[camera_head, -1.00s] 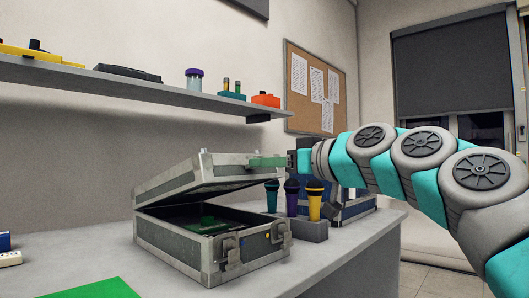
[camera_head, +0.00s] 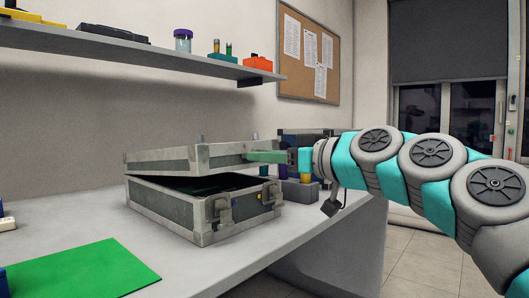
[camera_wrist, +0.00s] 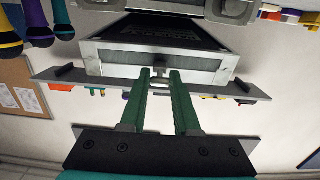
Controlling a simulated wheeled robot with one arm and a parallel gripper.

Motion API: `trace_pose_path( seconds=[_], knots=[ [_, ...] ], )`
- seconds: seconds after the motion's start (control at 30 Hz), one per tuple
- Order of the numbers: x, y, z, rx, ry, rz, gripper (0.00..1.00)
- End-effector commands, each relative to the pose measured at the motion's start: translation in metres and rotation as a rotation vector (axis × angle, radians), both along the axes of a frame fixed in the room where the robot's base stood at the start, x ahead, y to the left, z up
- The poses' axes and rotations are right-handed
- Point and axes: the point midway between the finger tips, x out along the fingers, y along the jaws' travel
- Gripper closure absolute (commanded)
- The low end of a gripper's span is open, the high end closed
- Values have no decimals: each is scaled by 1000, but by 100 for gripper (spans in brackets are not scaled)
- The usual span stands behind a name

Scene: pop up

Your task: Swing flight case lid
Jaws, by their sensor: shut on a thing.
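The flight case (camera_head: 165,207) stands on the table, grey with metal edges and corners. Its lid (camera_head: 165,161) is tilted over the body, with a narrow dark gap at the front right. My gripper (camera_head: 252,157) has green fingers and is shut on the lid's right edge. In the wrist view the green fingers (camera_wrist: 159,78) reach the lid's metal rim (camera_wrist: 110,68). Two latches (camera_head: 221,211) show on the case's near side. The inside of the case is mostly hidden by the lid.
A microphone stand (camera_head: 300,192) is just behind the gripper; its microphones are mostly hidden by my arm, and several show in the wrist view (camera_wrist: 38,25). A green mat (camera_head: 85,270) lies at the near left. A shelf (camera_head: 130,46) runs above.

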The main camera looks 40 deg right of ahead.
Motion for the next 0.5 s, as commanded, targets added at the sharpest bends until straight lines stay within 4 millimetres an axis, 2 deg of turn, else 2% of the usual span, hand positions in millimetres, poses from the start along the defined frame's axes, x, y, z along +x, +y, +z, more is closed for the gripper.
trace_pose_path(
  seconds=[0.2, 0.5],
  knots=[
    [-1, 0, 0, 0, -3, -1, 100],
    [-5, -2, -22, 0, -4, -5, 100]
  ],
)
